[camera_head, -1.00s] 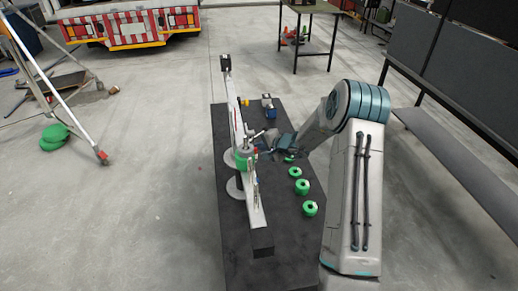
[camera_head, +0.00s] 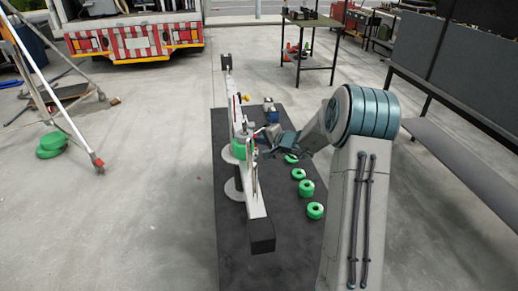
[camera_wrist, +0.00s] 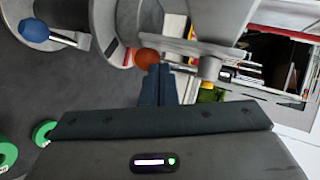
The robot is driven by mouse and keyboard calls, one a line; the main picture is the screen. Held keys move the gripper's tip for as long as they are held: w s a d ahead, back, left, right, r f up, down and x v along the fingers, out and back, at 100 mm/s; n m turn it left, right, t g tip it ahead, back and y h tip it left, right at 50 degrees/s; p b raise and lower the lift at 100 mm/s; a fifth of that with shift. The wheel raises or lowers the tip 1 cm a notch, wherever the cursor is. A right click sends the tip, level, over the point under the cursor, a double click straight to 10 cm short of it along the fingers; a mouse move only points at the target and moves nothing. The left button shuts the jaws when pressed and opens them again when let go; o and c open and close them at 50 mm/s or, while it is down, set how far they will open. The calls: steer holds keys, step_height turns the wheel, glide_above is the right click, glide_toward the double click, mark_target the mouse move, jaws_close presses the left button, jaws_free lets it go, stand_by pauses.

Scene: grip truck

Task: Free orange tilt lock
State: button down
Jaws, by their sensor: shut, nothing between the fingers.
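The orange tilt lock shows as a round orange knob (camera_wrist: 148,58) in the wrist view, beside a grey metal bracket on the stand. My gripper (camera_wrist: 158,72) is shut and empty. Its dark fingers point toward the knob, with the tips at its lower right edge in the picture; I cannot tell whether they touch it. In the head view my gripper (camera_head: 267,137) is at the right side of the upright white stand (camera_head: 254,200), near its green part (camera_head: 239,149). The orange knob is too small to make out surely there.
A blue knob (camera_wrist: 33,30) on a metal lever is at the upper left of the wrist view. Several green rings (camera_head: 306,188) lie on the dark platform (camera_head: 240,273). A tripod (camera_head: 55,105) stands at left and a bench (camera_head: 465,165) at right.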

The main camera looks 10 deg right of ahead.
steer(key=shift+w+f+n+t+b, duration=0.35)
steer(key=shift+f+t+b, duration=0.4)
steer(key=shift+b, duration=4.65)
steer(key=shift+r+t+b, duration=0.15)
steer(key=shift+t+b, duration=0.1)
steer(key=shift+b, duration=0.55)
steer(key=shift+r+y, duration=0.25)
steer(key=shift+y, duration=0.05)
steer(key=shift+s+f+b, duration=0.1)
steer(key=shift+b, duration=0.35)
steer(key=b+v, duration=0.2)
steer(key=v, duration=1.1)
steer(key=shift+s+d+f, duration=0.2)
steer(key=shift+s, duration=0.15)
